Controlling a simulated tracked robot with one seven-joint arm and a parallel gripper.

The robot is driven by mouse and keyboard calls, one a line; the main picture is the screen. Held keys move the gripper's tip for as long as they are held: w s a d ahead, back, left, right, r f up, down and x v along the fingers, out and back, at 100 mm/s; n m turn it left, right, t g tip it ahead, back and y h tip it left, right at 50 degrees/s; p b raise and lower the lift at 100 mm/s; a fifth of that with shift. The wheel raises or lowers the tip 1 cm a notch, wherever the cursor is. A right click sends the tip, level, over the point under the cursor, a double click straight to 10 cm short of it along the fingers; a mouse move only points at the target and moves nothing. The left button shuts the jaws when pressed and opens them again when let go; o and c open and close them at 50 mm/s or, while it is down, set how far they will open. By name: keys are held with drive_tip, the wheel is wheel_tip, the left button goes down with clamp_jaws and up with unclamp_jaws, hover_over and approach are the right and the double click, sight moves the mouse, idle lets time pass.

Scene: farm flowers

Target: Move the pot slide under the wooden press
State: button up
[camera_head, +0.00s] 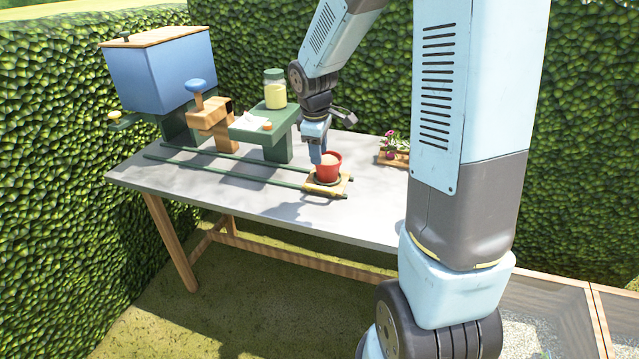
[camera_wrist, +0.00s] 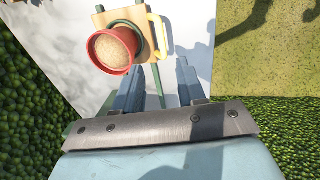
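The pot slide (camera_head: 340,185) is a small wooden plate at the right end of two green rails. A red pot (camera_head: 328,173) with pale brown filling stands upright on it. In the wrist view the slide (camera_wrist: 145,36) shows a yellow handle (camera_wrist: 158,38) on its right side, with the pot (camera_wrist: 112,52) to the left. The wooden press (camera_head: 212,118), with a blue knob, stands over the left part of the rails. My gripper (camera_head: 318,152) is just behind and above the pot. In the wrist view its fingers (camera_wrist: 160,74) are apart with nothing between them.
A blue bin (camera_head: 162,77) stands at the back left. A green stand (camera_head: 272,125) holds a jar (camera_head: 275,88) and small items. A tray of flowers (camera_head: 394,152) is right of the slide. The grey table (camera_head: 290,212) is clear in front of the rails (camera_head: 225,170).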

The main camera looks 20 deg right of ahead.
sight(321, 188)
drive_tip(key=f, duration=0.4)
drive_tip(key=w+d+f, duration=0.1)
drive_tip(key=f, duration=0.7)
drive_tip(key=shift+w+d+f, duration=0.15)
drive_tip(key=shift+w, duration=0.25)
clamp_jaws()
drive_tip(key=shift+w, duration=0.1)
